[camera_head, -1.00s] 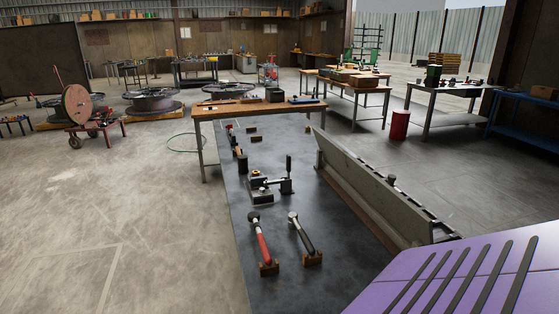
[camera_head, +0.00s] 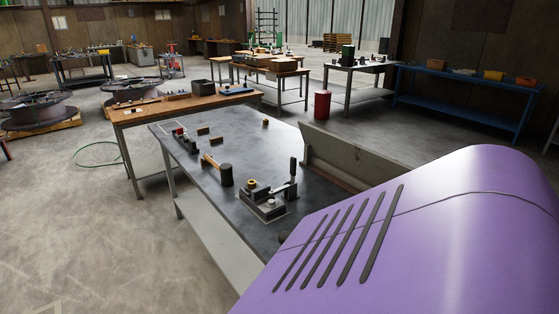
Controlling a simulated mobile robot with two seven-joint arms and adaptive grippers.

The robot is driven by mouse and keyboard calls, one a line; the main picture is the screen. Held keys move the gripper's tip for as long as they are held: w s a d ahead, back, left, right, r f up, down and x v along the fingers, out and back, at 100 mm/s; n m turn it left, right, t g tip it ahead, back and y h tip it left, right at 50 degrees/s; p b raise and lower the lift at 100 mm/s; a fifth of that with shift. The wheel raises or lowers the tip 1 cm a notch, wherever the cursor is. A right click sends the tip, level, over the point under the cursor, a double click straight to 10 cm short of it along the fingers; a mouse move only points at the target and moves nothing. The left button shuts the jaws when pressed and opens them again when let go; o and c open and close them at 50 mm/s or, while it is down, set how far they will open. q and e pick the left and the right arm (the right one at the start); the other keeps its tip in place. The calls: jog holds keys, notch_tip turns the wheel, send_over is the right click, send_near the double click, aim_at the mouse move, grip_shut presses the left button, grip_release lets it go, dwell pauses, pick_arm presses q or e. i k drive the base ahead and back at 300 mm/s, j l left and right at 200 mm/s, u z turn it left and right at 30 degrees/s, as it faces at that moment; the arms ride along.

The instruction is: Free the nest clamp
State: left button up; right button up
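A clamp fixture with a dark block, a brass-coloured round part and an upright black handle (camera_head: 293,168) stands on the dark steel table (camera_head: 228,137). I take it to be the nest clamp (camera_head: 264,197); how tightly it is shut cannot be told. A mallet (camera_head: 217,170) with a dark head and wooden handle lies just left of it. Neither of my grippers shows in the view. My own purple body covers the lower right and hides the near part of the table.
Small wooden blocks (camera_head: 203,131) lie toward the table's far end. A long steel plate (camera_head: 345,158) stands along its right edge. A wooden-topped bench (camera_head: 180,106) adjoins the far end. Open floor (camera_head: 80,215) lies to the left. A red drum (camera_head: 322,105) stands behind.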

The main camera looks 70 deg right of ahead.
aim_at(292, 160)
jog(key=i+l+z, duration=0.1)
jog(key=i+z, duration=0.6)
jog(key=i, duration=0.15)
jog(key=i+j+z, duration=0.15)
jog(key=i+z, duration=0.55)
jog(key=i+j+z, duration=0.1)
jog(key=i+z, duration=0.25)
jog(key=i+j+z, duration=0.2)
jog(key=i+z, duration=0.15)
jog(key=i, duration=0.05)
